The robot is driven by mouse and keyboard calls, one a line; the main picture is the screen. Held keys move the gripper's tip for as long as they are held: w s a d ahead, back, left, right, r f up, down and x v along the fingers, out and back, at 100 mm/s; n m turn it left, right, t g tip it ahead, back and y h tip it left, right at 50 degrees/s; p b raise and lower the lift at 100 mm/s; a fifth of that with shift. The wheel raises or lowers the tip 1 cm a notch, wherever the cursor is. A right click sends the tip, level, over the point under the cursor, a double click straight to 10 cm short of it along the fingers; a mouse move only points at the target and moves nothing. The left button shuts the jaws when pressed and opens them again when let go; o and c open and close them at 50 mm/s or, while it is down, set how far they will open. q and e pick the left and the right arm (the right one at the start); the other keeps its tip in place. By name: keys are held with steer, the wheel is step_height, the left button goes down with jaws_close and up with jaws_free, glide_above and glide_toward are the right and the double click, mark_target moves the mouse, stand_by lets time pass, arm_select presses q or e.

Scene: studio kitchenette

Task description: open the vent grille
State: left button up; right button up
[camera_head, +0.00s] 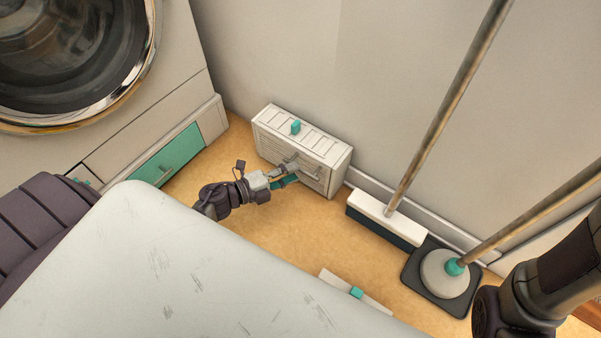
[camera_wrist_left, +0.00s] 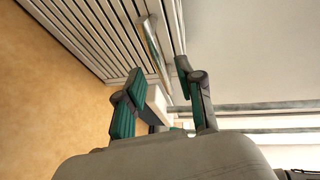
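The vent grille (camera_head: 272,147) is the slatted front of a white box standing on the floor against the wall. Its slats (camera_wrist_left: 85,32) fill the upper left of the left wrist view. A pale bar handle (camera_wrist_left: 153,45) stands out from the slats there. My left gripper (camera_head: 288,172) is in front of the grille, close to the handle. In the left wrist view its two teal-padded fingers (camera_wrist_left: 160,80) are spread, with the handle just beyond and between the tips. I cannot tell whether a finger touches it. My right gripper is out of view.
A teal knob (camera_head: 296,127) sits on the box top. A white worktop (camera_head: 200,270) fills the near side. A washing machine (camera_head: 75,55) with a teal drawer (camera_head: 168,155) stands left. A broom (camera_head: 385,215) and a plunger-like tool (camera_head: 443,275) stand right.

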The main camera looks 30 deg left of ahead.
mark_target(301, 170)
arm_select(q)
steer(key=shift+b+x, duration=0.5)
steer(key=shift+x, duration=1.25)
jaws_close()
